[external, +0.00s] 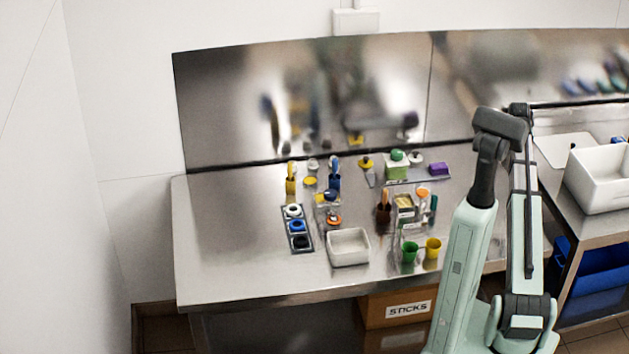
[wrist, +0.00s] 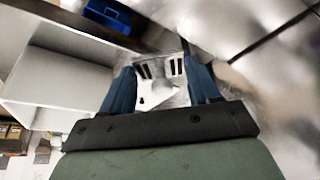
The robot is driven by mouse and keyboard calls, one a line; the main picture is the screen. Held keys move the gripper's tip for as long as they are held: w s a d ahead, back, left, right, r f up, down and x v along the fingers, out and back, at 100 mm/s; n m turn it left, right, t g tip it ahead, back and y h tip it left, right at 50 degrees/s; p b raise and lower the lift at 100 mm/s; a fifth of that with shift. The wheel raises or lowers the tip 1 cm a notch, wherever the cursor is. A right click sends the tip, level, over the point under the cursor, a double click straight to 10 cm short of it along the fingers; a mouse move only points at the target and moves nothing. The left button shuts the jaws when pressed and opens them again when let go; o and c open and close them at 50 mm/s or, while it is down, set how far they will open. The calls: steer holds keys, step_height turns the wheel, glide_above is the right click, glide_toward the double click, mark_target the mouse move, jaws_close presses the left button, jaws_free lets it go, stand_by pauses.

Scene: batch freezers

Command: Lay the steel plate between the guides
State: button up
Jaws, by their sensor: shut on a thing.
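In the wrist view, the two blue fingers of my gripper (wrist: 160,72) are shut on a shiny steel plate (wrist: 158,88) with dark slots. The plate is held between the fingers, and its near part is hidden by the gripper body. In the external view my arm stands at the right, and I cannot make out the gripper or the plate there. I cannot pick out the guides for certain in either view.
A white bin (external: 597,182) stands on the right-hand counter above blue crates (external: 585,275). The steel table (external: 235,230) holds a white tub (external: 348,248), a rack of coloured rings (external: 297,228) and several cups and tools. Its left part is clear.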

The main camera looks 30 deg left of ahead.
mark_target(328, 190)
steer(key=s+a+n, duration=0.1)
steer(key=s+a, duration=0.5)
steer(key=a, duration=0.7)
steer(key=s+a+n+y, duration=0.1)
steer(key=s+a, duration=0.4)
steer(key=a, duration=0.8)
steer(key=s+a+n, duration=0.2)
steer(key=s+a, duration=0.4)
steer(key=a, duration=0.7)
steer(key=shift+s+a+r+n+g+y, duration=0.1)
steer(key=shift+s+a+n+g+y, duration=0.2)
steer(key=shift+s+n+y, duration=0.1)
steer(key=s+a+f+n, duration=0.2)
steer(key=s+a, duration=0.4)
steer(key=s, duration=0.3)
steer(key=s+a+f+n, duration=0.1)
steer(key=s+a+f, duration=0.2)
steer(key=s+a, duration=0.5)
steer(key=shift+n+g+y, duration=0.4)
steer(key=shift+n+y, duration=0.3)
steer(key=shift+s+d+f, duration=0.15)
steer(key=shift+s+f, duration=0.75)
steer(key=shift+f, duration=0.9)
steer(key=shift+s+d+f, duration=0.2)
steer(key=shift+s+f, duration=0.7)
steer(key=shift+f, duration=0.9)
steer(key=shift+s+d+f, duration=0.15)
steer(key=shift+s+f, duration=0.75)
steer(key=shift+f, duration=0.9)
steer(key=shift+f, duration=0.4)
